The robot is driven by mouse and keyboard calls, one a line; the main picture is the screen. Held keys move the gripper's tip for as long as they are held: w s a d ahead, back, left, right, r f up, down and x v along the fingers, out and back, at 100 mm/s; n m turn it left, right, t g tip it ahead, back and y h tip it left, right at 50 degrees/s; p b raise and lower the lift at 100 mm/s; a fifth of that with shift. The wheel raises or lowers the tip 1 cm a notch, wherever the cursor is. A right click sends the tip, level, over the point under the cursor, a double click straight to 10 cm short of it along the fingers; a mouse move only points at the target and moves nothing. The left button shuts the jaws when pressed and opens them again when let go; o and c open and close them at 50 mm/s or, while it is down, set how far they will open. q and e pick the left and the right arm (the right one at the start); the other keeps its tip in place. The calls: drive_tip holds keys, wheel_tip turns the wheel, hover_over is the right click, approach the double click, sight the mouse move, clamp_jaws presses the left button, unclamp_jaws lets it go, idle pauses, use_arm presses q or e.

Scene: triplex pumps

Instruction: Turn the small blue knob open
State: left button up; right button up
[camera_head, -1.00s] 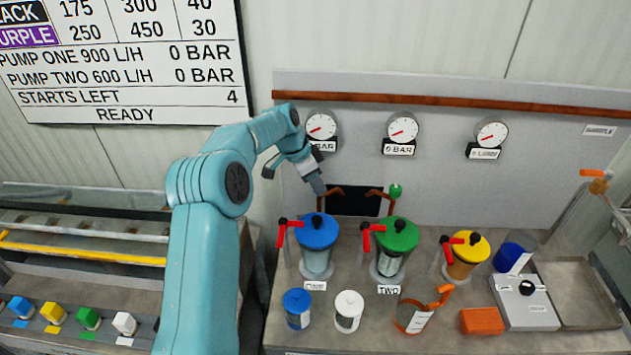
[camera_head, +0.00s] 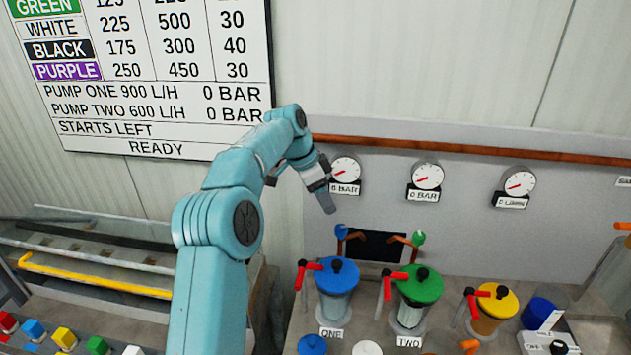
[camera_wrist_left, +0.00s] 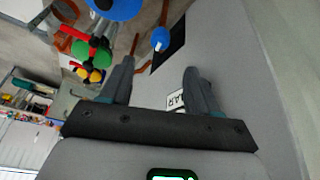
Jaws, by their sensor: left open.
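The small blue knob (camera_head: 341,231) sits on a copper pipe at the left of the dark opening in the back panel. It also shows in the left wrist view (camera_wrist_left: 160,39), beyond the fingertips. My left gripper (camera_head: 328,207) is just above the knob in the head view, pointing down, and apart from it. In the left wrist view its two fingers (camera_wrist_left: 157,78) are spread with nothing between them. My right gripper is not in view.
A blue-lidded vessel (camera_head: 338,276) with a red handle stands below the knob, marked ONE. A green-lidded vessel (camera_head: 419,287) stands to its right. A small green knob (camera_head: 418,238) sits right of the opening. A gauge (camera_head: 346,170) is close beside my gripper.

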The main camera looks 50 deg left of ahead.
use_arm(q)
drive_tip(key=p+v, duration=0.1)
drive_tip(key=v, duration=0.4)
drive_tip(key=shift+a+r, duration=0.1)
drive_tip(key=shift+r, duration=0.3)
